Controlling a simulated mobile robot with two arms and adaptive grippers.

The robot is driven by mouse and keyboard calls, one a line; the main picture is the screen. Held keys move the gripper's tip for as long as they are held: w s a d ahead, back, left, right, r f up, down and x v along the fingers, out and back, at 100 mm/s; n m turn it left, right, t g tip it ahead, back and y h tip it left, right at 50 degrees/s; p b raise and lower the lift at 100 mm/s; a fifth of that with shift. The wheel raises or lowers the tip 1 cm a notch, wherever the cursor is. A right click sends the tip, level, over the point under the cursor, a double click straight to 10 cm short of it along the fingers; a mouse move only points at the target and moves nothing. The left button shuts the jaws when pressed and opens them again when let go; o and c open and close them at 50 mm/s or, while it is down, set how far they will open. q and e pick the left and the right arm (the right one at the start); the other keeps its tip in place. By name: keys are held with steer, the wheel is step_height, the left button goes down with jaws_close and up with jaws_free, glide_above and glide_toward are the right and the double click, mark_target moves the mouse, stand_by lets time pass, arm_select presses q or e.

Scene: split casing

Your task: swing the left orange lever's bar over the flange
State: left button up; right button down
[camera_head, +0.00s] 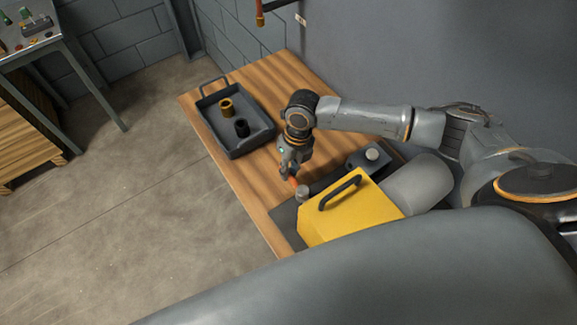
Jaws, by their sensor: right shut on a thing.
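My right gripper (290,172) points down at the left end of the casing and is shut on the left orange lever (292,181). Only a small orange-red piece of the lever shows below the fingers; its bar's angle and its place relative to the flange cannot be made out. The casing has a yellow cover (345,217) with a black handle and a grey rounded body (418,184) behind it. The flange is not clearly visible. My left gripper is out of view.
The casing stands on a dark mat (285,214) on a wooden bench (240,195). A grey tray (212,127) holds a brass-coloured ring (227,107) and a black ring (242,127). A grey wall is behind the bench. Open floor lies left; another table (50,47) stands at upper left.

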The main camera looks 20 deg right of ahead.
steer(key=shift+w, duration=0.1)
steer(key=c, duration=1.3)
jaws_free()
steer(key=r, duration=0.4)
steer(key=d+r, duration=0.1)
steer(key=r, duration=0.7)
steer(key=shift+w+d, duration=0.15)
steer(key=shift+d, duration=0.25)
steer(key=shift+f, duration=0.1)
